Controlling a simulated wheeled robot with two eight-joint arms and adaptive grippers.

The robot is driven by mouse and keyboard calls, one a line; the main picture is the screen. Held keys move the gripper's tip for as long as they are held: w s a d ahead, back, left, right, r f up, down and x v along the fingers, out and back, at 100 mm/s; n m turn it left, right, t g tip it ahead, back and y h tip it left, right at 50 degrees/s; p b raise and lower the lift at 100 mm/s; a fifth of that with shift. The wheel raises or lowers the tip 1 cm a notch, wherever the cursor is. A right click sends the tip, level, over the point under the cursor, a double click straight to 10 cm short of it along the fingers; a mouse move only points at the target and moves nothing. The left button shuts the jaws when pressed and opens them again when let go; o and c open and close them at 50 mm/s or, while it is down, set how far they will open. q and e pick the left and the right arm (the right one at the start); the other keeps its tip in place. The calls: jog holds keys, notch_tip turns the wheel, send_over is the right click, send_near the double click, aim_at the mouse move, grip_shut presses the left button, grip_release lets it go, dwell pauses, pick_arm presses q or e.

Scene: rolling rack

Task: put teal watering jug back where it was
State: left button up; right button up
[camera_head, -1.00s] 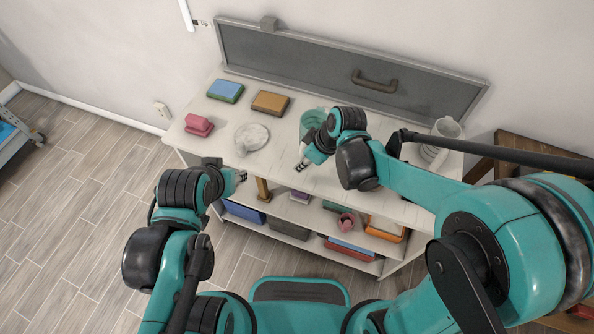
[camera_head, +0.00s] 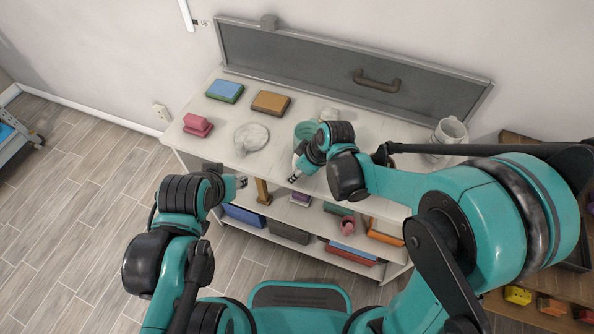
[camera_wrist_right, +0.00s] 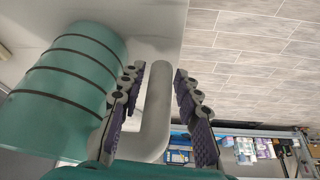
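The teal watering jug (camera_head: 305,130) is on the white rack top (camera_head: 225,150), partly hidden behind my right gripper. In the right wrist view, a teal round body with dark bands (camera_wrist_right: 75,75) is at the left, and a pale handle-like bar (camera_wrist_right: 156,110) lies between the fingers. My right gripper (camera_wrist_right: 160,95) is open, with a finger on each side of the bar and a gap to the right finger. My left gripper (camera_head: 241,182) hangs at the rack's front edge, apart from the jug; its finger gap is too small to judge.
On the rack top are a round pale plate (camera_head: 251,138), a pink block (camera_head: 197,125), a blue-green box (camera_head: 225,91), a brown box (camera_head: 271,103) and a white jug (camera_head: 448,131) at the right. Lower shelves hold several boxes and a pink cup (camera_head: 347,222). A grey panel (camera_head: 340,70) stands behind.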

jog(key=shift+r, duration=0.15)
jog(key=shift+r+p, duration=0.3)
jog(key=p+v, duration=0.4)
jog(key=v, duration=0.8)
jog(key=s+d+r+m+t+h, duration=0.2)
jog(key=s+d+m, duration=0.2)
jog(key=d+m, duration=0.2)
jog(key=s+d+r+m+t+h, duration=0.2)
jog(key=d+m, duration=0.4)
jog(key=d, duration=0.4)
jog(key=shift+s+d+r+t, duration=0.25)
jog(key=shift+s+r+t, duration=0.25)
jog(key=shift+s, duration=0.75)
jog(key=shift+f, duration=0.1)
notch_tip(320, 180, down, 3)
jog(key=b, duration=0.3)
jog(key=shift+f, duration=0.2)
